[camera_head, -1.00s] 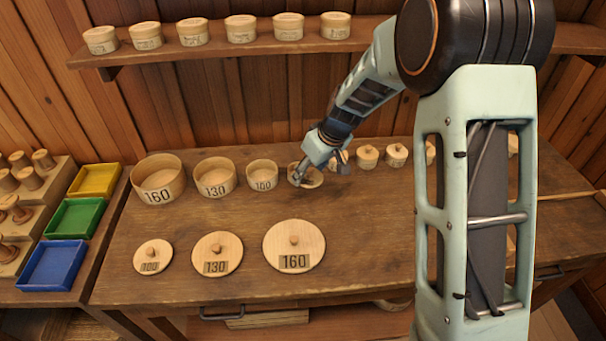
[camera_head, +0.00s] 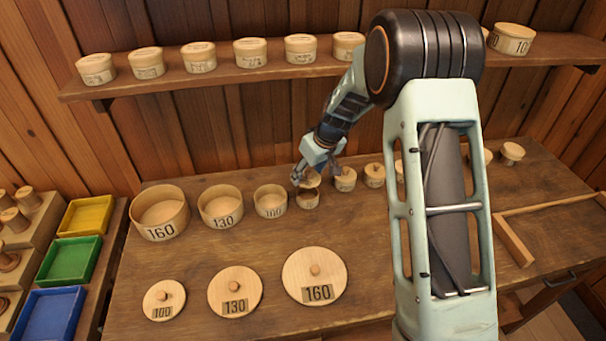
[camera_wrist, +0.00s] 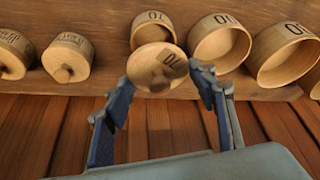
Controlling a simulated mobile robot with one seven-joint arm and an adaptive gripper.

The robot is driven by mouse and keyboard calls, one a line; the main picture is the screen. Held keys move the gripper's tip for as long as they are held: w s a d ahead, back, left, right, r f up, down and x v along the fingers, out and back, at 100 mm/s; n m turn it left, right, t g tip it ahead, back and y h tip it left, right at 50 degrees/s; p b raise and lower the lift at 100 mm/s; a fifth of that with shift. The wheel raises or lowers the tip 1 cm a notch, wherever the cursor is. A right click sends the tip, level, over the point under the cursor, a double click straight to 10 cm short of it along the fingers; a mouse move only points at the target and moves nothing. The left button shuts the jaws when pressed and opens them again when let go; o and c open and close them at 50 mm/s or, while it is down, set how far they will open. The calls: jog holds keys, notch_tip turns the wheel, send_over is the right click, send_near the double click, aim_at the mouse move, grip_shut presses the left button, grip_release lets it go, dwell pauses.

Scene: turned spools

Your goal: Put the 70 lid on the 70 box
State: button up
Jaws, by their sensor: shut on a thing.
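The 70 lid (camera_wrist: 157,68) is a round wooden disc with a dark number patch, between my fingers in the wrist view. My gripper (camera_wrist: 160,82) is shut on it, with one finger at each side. In the head view the lid (camera_head: 312,179) is tilted at my gripper (camera_head: 302,178), just above the 70 box. The 70 box (camera_head: 308,201) is a small open round box on the bench, its dark inside partly showing. In the wrist view the box (camera_wrist: 150,20) stands behind the lid, apart from it, its label partly cut off.
Open boxes marked 100 (camera_head: 271,202), 130 (camera_head: 220,207) and 160 (camera_head: 160,213) stand left of it. Lidded boxes (camera_head: 345,180) stand close on its right. Lids marked 100 (camera_head: 163,300), 130 (camera_head: 235,292) and 160 (camera_head: 314,277) lie in front. A shelf (camera_head: 220,77) runs above.

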aim_at(310, 179)
jog(key=shift+w+f, duration=0.15)
jog(key=shift+w, duration=0.1)
jog(key=shift+f, duration=0.15)
jog(key=shift+f+b, duration=0.5)
jog(key=shift+f, duration=1.55)
jog(key=shift+f+b, duration=0.3)
jog(key=shift+b, duration=0.35)
jog(key=shift+f+b, duration=0.15)
jog(key=shift+b, duration=0.6)
jog(key=o, duration=1)
jog(key=shift+o, duration=0.5)
